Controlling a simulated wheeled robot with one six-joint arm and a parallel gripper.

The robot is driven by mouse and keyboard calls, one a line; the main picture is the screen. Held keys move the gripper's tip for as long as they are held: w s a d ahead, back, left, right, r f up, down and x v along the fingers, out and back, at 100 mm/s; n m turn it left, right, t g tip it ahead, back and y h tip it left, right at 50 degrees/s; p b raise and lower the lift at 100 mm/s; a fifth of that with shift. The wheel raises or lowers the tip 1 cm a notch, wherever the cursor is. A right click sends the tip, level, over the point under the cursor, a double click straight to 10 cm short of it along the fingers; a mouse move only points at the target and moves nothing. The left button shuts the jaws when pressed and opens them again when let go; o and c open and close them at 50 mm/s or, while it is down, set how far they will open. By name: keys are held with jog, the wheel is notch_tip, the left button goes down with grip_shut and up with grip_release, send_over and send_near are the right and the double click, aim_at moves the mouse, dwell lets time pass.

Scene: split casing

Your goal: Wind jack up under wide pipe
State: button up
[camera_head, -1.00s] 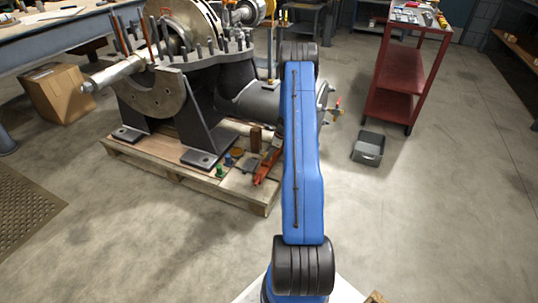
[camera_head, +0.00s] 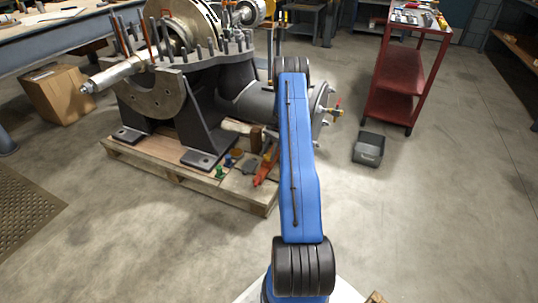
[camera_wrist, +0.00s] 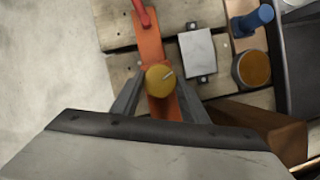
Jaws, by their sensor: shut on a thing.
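The orange jack (camera_head: 266,166) lies on the pallet's front right, partly hidden behind my blue arm in the head view. In the wrist view the orange jack (camera_wrist: 150,45) runs up the picture, with a red bar at its far end. A round yellow knob (camera_wrist: 160,79) with a pale mark sits on it. My gripper (camera_wrist: 160,90) is shut on this knob, one finger on each side. The wide grey pipe (camera_head: 252,103) juts right from the casing, partly behind my arm. My gripper is hidden in the head view.
Beside the jack are a grey plate (camera_wrist: 199,53), an amber-topped round piece (camera_wrist: 252,69), a blue peg (camera_wrist: 252,20) and a brown block (camera_wrist: 285,135). The wooden pallet (camera_head: 240,198) carries the casing (camera_head: 160,95). A grey bin (camera_head: 369,149) and red cart (camera_head: 392,85) stand right.

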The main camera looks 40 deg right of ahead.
jog(key=n, duration=0.2)
jog(key=n+g, duration=0.1)
jog(key=n, duration=0.1)
jog(key=n+g, duration=0.1)
jog(key=n, duration=0.1)
jog(key=shift+w+a+n+h, duration=0.15)
jog(key=shift+w+n+h, duration=0.1)
jog(key=shift+n+h, duration=0.05)
jog(key=n+g+h, duration=0.1)
jog(key=n, duration=0.2)
jog(key=n+g, duration=0.1)
jog(key=n, duration=0.1)
jog(key=shift+a+n+h, duration=0.15)
jog(key=shift+n+h, duration=0.25)
jog(key=o, duration=1.1)
jog(key=shift+c, duration=0.2)
jog(key=shift+w, duration=0.1)
jog(key=v, duration=1.7)
jog(key=shift+r, duration=0.2)
